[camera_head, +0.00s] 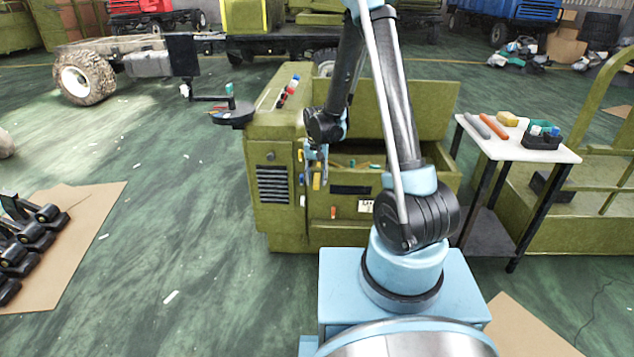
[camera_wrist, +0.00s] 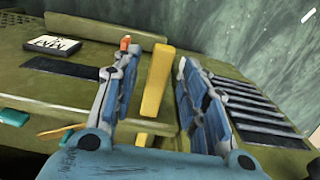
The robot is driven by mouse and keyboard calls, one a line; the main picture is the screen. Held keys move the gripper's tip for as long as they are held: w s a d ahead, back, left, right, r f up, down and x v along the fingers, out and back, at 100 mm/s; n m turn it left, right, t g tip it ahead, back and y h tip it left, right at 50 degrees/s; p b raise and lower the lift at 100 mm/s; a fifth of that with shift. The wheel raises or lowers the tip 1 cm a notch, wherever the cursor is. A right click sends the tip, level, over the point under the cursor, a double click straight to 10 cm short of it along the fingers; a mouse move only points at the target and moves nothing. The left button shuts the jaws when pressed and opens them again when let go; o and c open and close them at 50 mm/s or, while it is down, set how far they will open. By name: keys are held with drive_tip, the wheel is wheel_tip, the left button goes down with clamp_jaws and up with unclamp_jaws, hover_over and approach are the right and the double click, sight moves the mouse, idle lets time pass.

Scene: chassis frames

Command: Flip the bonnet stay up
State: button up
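A short yellow bar, seemingly the bonnet stay, stands out from the front of the olive-green machine body (camera_head: 285,215). In the head view the yellow bar (camera_head: 316,182) is small and partly hidden by my gripper (camera_head: 314,172), which reaches down at the body's left front edge. In the wrist view the yellow bar (camera_wrist: 156,82) stands between the two blue-padded fingers of my gripper (camera_wrist: 158,62). The fingers are apart, with a visible gap on each side of the bar. Its lower end is partly hidden by the gripper's palm.
A dark vent (camera_head: 273,185) and a label plate (camera_wrist: 52,44) lie on the body's front. A white-topped table (camera_head: 545,154) with tools stands right. A round dark tray (camera_head: 233,117) on an arm is left of the body.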

drive_tip(key=shift+f, duration=0.85)
clamp_jaws()
drive_tip(key=shift+d, duration=0.15)
